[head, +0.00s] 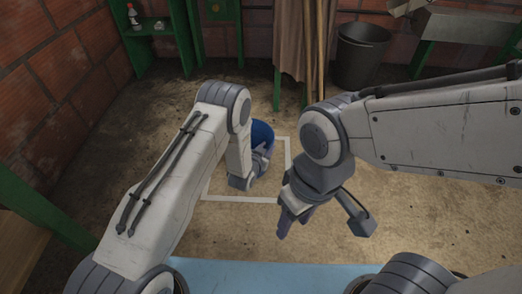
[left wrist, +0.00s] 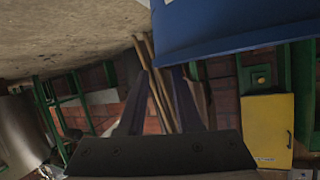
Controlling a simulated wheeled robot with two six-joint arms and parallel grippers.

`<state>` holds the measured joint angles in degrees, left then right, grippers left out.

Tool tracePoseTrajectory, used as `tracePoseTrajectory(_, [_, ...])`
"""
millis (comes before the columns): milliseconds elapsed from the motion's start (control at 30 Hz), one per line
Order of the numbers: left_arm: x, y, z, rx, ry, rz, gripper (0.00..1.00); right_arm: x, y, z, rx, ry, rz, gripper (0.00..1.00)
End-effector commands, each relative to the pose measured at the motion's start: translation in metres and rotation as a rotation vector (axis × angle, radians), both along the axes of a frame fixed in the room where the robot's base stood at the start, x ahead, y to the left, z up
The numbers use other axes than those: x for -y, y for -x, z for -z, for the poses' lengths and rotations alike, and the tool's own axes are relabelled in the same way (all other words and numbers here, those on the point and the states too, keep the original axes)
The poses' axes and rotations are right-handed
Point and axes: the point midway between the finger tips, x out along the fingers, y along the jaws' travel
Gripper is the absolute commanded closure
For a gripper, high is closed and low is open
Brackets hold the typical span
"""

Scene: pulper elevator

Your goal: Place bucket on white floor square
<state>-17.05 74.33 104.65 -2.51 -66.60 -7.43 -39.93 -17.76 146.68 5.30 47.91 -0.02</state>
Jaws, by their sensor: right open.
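A blue bucket (head: 262,132) stands on the floor within the white square outline (head: 245,199), toward its far right part. My left forearm and gripper hide its lower part and base. My left gripper (head: 264,162) is right beside the bucket on its near side. In the left wrist view the bucket (left wrist: 235,28) fills the upper right, and my left fingers (left wrist: 160,72) stand apart with a clear gap between them. One finger is close to the bucket's edge; I cannot tell if it touches. My right gripper (head: 325,223) is open and empty, over the floor right of the square.
A dark bin (head: 361,55) stands by the back wall at right. Wooden poles (head: 315,60) and a brown cloth lean there. A green shelf (head: 150,30) is at back left. A light blue surface (head: 270,277) lies at the near edge. Floor around the square is mostly free.

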Motion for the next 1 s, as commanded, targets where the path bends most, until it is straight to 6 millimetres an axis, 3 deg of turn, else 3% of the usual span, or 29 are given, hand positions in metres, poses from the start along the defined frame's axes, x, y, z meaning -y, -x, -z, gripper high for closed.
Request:
tracePoseTrajectory(33, [-0.004,0.012,-0.011,-0.006,-0.002,0.0,0.66,0.0,0.0,-0.014,0.0,0.0,0.0,0.5])
tracePoseTrajectory(300, [-0.02,0.055,-0.026,-0.004,-0.001,-0.001,0.66,0.0,0.0,-0.037,0.0,0.0,0.0,0.5])
tracePoseTrajectory(567, [-0.016,0.063,-0.042,-0.028,-0.008,0.009,0.66,0.0,0.0,-0.041,0.0,0.0,0.0,0.5])
tracePoseTrajectory(767, [0.016,0.067,-0.099,-0.199,-0.063,0.048,0.66,0.0,0.0,-0.041,0.0,0.0,0.0,0.5])
tracePoseTrajectory(867, [0.029,0.088,-0.133,-0.318,-0.101,0.067,0.66,0.0,0.0,-0.041,0.0,0.0,0.0,0.5])
tracePoseTrajectory(1000, [0.037,0.135,-0.181,-0.482,-0.154,0.092,0.66,0.0,0.0,-0.04,0.0,0.0,0.0,0.5])
